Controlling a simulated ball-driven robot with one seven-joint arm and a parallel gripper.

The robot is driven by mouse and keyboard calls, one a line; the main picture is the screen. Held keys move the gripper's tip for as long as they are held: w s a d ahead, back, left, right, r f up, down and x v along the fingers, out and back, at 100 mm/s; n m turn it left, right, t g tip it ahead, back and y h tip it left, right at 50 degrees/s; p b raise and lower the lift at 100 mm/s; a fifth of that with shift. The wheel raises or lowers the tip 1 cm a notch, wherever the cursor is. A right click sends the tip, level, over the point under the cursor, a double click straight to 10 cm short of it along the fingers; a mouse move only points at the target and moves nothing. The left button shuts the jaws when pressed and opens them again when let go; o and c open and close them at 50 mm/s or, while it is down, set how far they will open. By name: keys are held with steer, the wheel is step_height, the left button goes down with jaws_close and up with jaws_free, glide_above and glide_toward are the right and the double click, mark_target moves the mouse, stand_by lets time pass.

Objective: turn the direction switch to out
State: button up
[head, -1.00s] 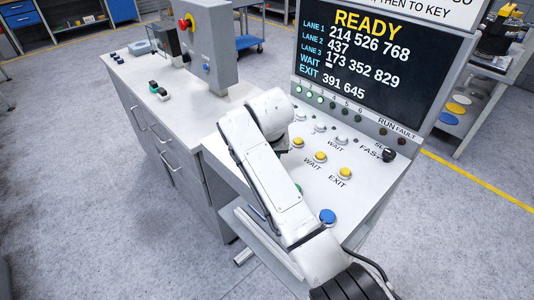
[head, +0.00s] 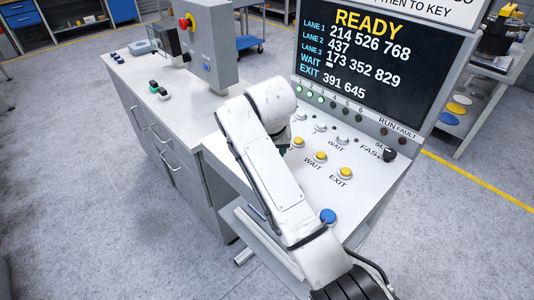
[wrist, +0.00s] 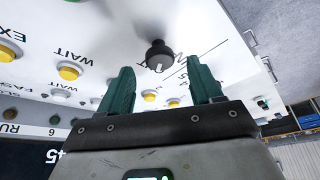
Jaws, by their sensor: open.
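The direction switch looks to be the black rotary knob (wrist: 158,56) with a pale pointer mark, standing on the white panel in the wrist view. Printed lettering beside it is partly cut off, so I cannot read its setting for sure. My gripper (wrist: 161,84) is open, with its two teal fingers spread to the left and right. The knob shows beyond the fingertips, roughly centred between them, and nothing is held. In the head view my arm hides this knob and most of my gripper.
The sloping panel (head: 365,180) carries yellow buttons (head: 320,157), a blue button (head: 328,216) and another black knob (head: 390,155) by the FAST label. The screen (head: 375,60) reads READY. A grey post box with a red stop button (head: 184,23) stands left on the cabinet.

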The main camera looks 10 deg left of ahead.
steer(key=v, duration=0.8)
steer(key=shift+b, duration=0.45)
steer(key=shift+a, duration=0.1)
